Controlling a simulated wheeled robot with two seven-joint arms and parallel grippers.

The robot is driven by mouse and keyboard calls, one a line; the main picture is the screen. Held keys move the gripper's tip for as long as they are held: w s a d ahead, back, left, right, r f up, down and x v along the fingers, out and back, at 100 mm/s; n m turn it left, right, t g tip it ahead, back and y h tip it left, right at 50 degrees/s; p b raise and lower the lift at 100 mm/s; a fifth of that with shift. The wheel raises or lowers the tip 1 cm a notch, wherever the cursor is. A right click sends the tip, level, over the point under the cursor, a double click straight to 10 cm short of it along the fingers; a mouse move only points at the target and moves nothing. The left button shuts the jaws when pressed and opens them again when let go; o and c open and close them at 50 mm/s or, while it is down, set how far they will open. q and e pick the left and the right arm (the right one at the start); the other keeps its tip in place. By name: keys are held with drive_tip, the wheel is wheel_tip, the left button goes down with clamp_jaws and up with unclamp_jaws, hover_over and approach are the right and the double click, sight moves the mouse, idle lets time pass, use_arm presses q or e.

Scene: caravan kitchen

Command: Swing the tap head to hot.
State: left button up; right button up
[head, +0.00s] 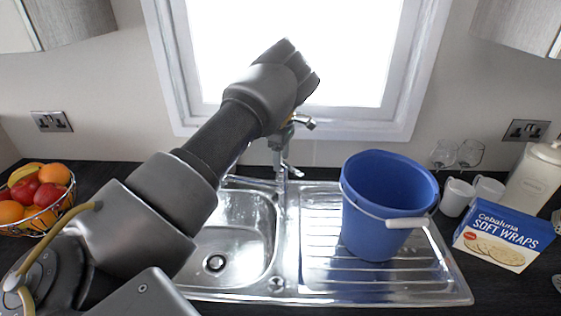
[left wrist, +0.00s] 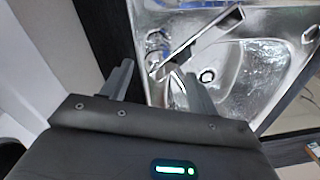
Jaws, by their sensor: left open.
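The chrome tap (head: 282,165) stands at the back of the steel sink, between the bowl and the drainer, below the window. My left arm reaches over the bowl to it, and my left gripper (head: 292,132) is at the tap's upper part, partly hidden behind my wrist. In the left wrist view, the open fingers of my left gripper (left wrist: 157,88) point toward the tap (left wrist: 205,38). A bar-shaped tap part slants down toward the gap between them. I cannot tell whether either finger touches it. My right gripper is not in view.
A blue bucket (head: 388,195) stands on the drainer (head: 320,265), right of the tap. The sink bowl (head: 238,235) is empty. A fruit basket (head: 38,200) is on the left. White mugs (head: 457,197) and a wraps box (head: 503,237) are on the right. The window (head: 300,50) is behind.

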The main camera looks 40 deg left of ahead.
use_arm(q)
drive_tip(key=shift+s+f, duration=0.1)
drive_tip(key=shift+f, duration=1.2)
drive_tip(key=shift+c, duration=0.4)
drive_tip(key=c, duration=1.2)
drive_tip(key=shift+a, duration=0.15)
clamp_jaws()
